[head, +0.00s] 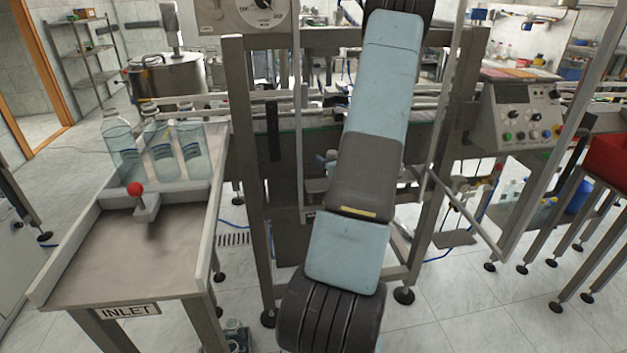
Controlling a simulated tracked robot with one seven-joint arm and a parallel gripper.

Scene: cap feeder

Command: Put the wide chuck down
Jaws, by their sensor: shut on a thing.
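My arm rises through the middle of the head view and runs out of the top edge, so my gripper is not in view. I cannot see the wide chuck in this view. My arm hides part of the machine frame (248,150) behind it.
A control panel (520,118) stands at the right. A red bin (608,157) sits at the right edge. Bare floor shows at lower right.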

